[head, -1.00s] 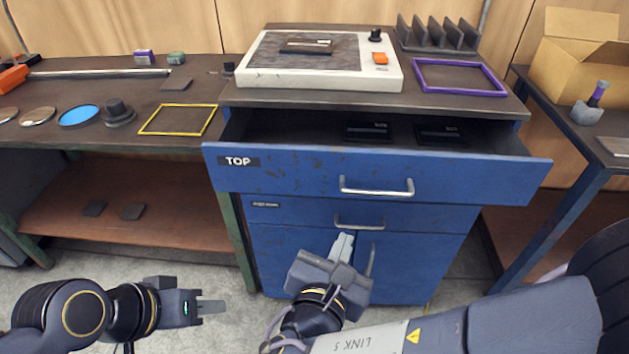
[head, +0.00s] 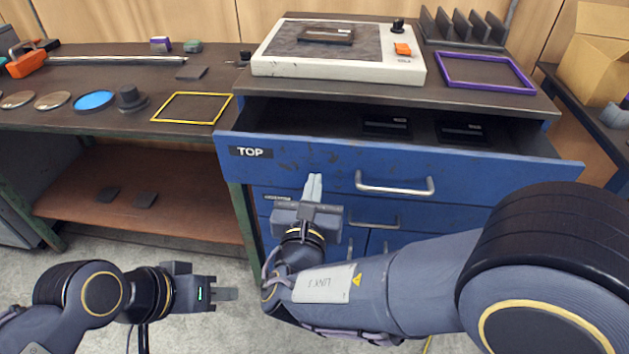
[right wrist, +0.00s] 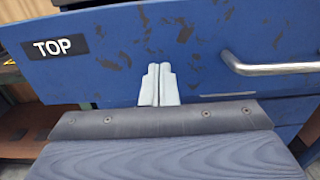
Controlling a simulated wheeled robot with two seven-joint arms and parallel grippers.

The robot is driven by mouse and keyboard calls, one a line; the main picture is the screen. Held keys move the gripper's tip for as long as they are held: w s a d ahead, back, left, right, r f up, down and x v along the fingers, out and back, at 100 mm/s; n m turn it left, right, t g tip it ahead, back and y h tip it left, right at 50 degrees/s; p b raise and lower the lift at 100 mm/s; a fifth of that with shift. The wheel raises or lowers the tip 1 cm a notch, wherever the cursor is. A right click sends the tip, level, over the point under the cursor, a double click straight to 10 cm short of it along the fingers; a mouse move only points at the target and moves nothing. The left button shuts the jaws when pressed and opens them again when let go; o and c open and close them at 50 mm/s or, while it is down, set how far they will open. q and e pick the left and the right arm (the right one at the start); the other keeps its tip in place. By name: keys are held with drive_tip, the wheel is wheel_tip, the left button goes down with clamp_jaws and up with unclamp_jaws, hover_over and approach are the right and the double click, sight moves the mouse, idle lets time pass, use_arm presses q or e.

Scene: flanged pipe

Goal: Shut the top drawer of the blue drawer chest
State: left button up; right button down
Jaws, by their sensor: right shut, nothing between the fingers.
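The blue drawer chest (head: 283,201) stands ahead of me, with its top drawer (head: 462,183) pulled open. The drawer front bears a "TOP" label (head: 251,152) and a silver bar handle (head: 395,188). My right gripper (head: 313,187) is shut and empty. Its fingertips overlap the lower part of the drawer front, left of the handle. In the right wrist view the shut fingers (right wrist: 158,86) point at the drawer front (right wrist: 185,40) between label and handle; I cannot tell if they touch it. My left gripper (head: 225,294) is low at the left, away from the chest, its fingers seemingly together.
Two dark flat items (head: 462,132) lie inside the open drawer. On the chest top are a white-framed device (head: 330,68), a purple frame (head: 484,73) and a dark rack (head: 462,28). A workbench (head: 62,115) stands left; a side table with a cardboard box (head: 595,62) stands right.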

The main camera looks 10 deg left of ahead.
drive_tip(key=shift+w, duration=0.6)
